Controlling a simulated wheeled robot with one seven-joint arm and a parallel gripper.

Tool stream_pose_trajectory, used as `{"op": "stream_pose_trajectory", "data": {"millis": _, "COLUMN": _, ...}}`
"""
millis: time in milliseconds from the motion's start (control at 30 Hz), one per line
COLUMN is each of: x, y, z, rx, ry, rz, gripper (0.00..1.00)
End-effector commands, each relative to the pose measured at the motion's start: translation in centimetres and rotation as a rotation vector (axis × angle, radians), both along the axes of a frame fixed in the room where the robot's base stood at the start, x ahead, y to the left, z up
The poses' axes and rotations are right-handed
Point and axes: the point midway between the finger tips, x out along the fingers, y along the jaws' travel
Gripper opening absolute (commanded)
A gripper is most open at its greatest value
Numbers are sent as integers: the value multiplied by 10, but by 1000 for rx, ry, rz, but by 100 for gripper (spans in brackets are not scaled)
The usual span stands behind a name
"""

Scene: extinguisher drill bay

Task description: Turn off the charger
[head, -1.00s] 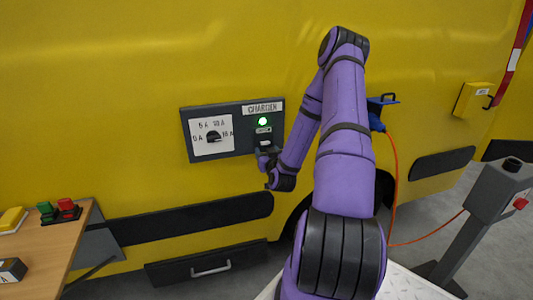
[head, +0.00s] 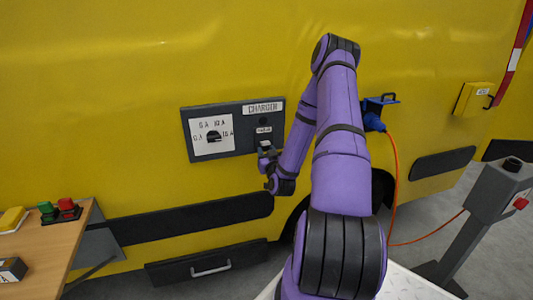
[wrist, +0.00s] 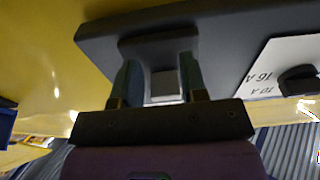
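The charger panel (head: 235,152) is a dark box on the yellow vehicle side, labelled CHARGER. Its round indicator lamp (head: 264,122) is dark. A rotary knob (head: 213,137) sits on a white dial plate with ampere marks; part of it also shows in the wrist view (wrist: 298,80). My gripper (head: 264,150) is at the panel's lower right, below the lamp. In the wrist view its two fingers (wrist: 161,80) are apart, one on each side of a pale switch (wrist: 165,85) in a dark housing. I cannot tell whether they touch it.
A blue plug (head: 374,121) with an orange cable is in a socket right of my arm. A wooden table (head: 62,245) with green and red buttons (head: 58,211) stands at lower left. A grey post (head: 490,205) stands right. A yellow box (head: 473,99) is on the vehicle.

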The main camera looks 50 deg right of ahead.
Motion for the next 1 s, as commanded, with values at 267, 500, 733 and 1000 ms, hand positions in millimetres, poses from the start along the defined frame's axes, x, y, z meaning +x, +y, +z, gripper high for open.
{"op": "stream_pose_trajectory", "data": {"millis": 267, "x": 0, "y": 0, "z": 0, "rx": 1, "ry": 1, "rz": 0, "gripper": 62}}
{"op": "stream_pose_trajectory", "data": {"millis": 500, "x": -8, "y": 6, "z": -2, "rx": 2, "ry": 1, "rz": 1, "gripper": 62}}
{"op": "stream_pose_trajectory", "data": {"millis": 733, "x": -42, "y": 27, "z": -7, "rx": 3, "ry": 4, "rz": 1, "gripper": 62}}
{"op": "stream_pose_trajectory", "data": {"millis": 1000, "x": -80, "y": 48, "z": -12, "rx": 4, "ry": 3, "rz": -1, "gripper": 62}}
